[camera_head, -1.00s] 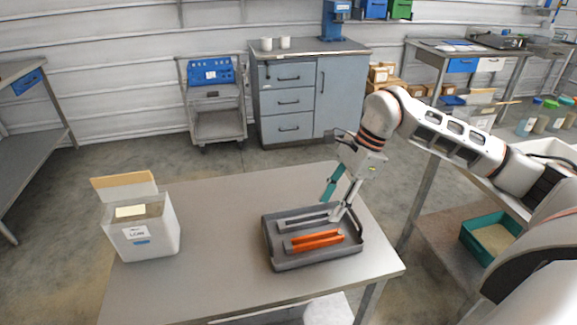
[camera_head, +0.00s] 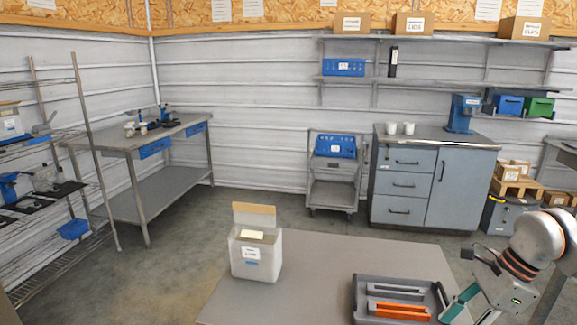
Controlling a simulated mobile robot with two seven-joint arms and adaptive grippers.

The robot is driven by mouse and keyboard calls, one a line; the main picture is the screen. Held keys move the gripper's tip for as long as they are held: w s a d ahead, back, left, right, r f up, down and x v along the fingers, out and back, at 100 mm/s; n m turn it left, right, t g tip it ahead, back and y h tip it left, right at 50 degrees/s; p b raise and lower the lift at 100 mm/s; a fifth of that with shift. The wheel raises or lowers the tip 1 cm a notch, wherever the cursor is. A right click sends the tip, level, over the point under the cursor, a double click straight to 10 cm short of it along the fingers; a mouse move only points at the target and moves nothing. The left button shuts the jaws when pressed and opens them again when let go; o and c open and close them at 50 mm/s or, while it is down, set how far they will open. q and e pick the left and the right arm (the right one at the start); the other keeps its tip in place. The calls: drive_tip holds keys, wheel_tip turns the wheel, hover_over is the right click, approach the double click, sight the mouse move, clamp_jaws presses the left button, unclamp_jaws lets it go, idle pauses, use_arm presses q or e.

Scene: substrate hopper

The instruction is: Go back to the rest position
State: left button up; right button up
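My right arm comes in at the right edge, and its gripper (camera_head: 468,302) is low in the picture beside the right end of a dark grey tray (camera_head: 357,297). A teal part shows at the gripper; I cannot tell whether it is a finger or a held thing. The gripper's lower end is close to the bottom edge, so its opening is unclear. The tray holds a grey bar-like piece (camera_head: 395,291) and an orange one (camera_head: 398,311). A white labelled container (camera_head: 256,262) with a raised tan flap stands left of the tray. My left gripper is out of view.
The grey table (camera_head: 310,275) is bare between container and tray. Behind it are open floor (camera_head: 240,205), a blue-fronted cart (camera_head: 333,170) and a grey cabinet (camera_head: 408,185). A workbench (camera_head: 140,140) and wire shelving (camera_head: 60,200) stand at left.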

drive_tip(key=s+a+m+t+y, duration=0.1)
drive_tip(key=a+m+t+y, duration=0.1)
drive_tip(key=a+m+y, duration=0.8)
drive_tip(key=s+a+m+t+y, duration=0.2)
drive_tip(key=a+m+t+y, duration=0.15)
drive_tip(key=a, duration=1.25)
drive_tip(key=w+d+f+m+t+h, duration=0.1)
drive_tip(key=d+f+m+t+h, duration=0.3)
drive_tip(key=m, duration=0.7)
drive_tip(key=w+d+f+m+t+h, duration=0.1)
drive_tip(key=d+f+m+t+h, duration=0.2)
drive_tip(key=f+m+t+h, duration=0.55)
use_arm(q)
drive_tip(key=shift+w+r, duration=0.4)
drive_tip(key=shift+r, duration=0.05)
use_arm(e)
drive_tip(key=s+d+f+m+g+h, duration=0.2)
drive_tip(key=s+f+m+g, duration=0.6)
drive_tip(key=s+f+m, duration=0.6)
wheel_tip(320, 180, down, 3)
drive_tip(key=shift+d+r+g+h, duration=0.1)
drive_tip(key=shift+d+g+h, duration=0.25)
drive_tip(key=shift+d, duration=0.55)
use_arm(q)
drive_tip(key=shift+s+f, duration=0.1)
